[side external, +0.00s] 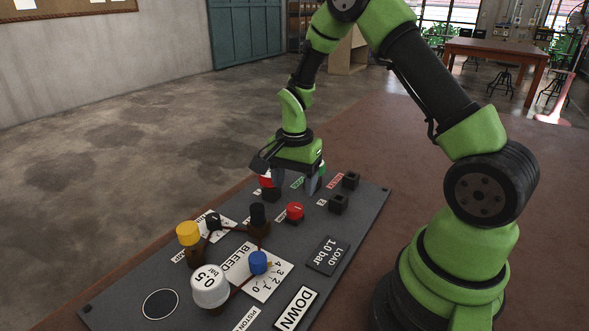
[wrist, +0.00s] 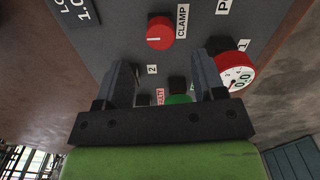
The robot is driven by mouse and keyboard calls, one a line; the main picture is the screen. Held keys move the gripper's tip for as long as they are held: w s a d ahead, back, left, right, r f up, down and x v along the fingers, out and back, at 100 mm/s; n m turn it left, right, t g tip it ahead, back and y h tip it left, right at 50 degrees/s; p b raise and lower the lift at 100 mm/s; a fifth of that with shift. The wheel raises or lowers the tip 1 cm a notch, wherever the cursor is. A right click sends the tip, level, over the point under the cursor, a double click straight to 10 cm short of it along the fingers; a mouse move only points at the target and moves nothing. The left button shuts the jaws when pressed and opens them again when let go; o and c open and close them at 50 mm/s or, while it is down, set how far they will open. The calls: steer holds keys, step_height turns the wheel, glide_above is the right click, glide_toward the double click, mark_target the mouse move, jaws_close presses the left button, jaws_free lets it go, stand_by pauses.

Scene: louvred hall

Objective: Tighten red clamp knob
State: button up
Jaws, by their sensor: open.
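The red clamp knob (wrist: 160,32) stands on the grey panel (wrist: 110,30), with a white pointer line on it and a CLAMP label beside it. In the side view the red knob (side external: 295,211) sits right of a black knob. My gripper (side external: 292,182) is over the far end of the panel, beyond the red knob. In the wrist view my gripper (wrist: 162,66) has its fingers apart with nothing held between them. The red knob lies ahead of the fingertips, apart from them.
A red-rimmed gauge (wrist: 235,72) stands close to the right finger. A green button (wrist: 178,99) shows between the fingers. Nearer on the panel stand a yellow knob (side external: 188,233), a blue knob (side external: 258,262), a black knob (side external: 258,213) and a white gauge (side external: 209,286).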

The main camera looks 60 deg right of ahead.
steer(key=shift+r, duration=1.8)
step_height(320, 180, up, 8)
steer(key=n+t, duration=0.2)
steer(key=n, duration=0.1)
glide_above(294, 207)
steer(key=s+a, duration=0.2)
steer(key=a, duration=0.1)
steer(key=s+a+r+n+t+y, duration=0.1)
steer(key=s+a+r+n+t, duration=0.1)
steer(key=s+a+r+n, duration=0.2)
steer(key=s+a+r+n+t, duration=0.3)
steer(key=s+a+r+n, duration=0.2)
steer(key=s, duration=0.4)
steer(key=shift+s+r+y, duration=0.4)
steer(key=shift+r, duration=0.25)
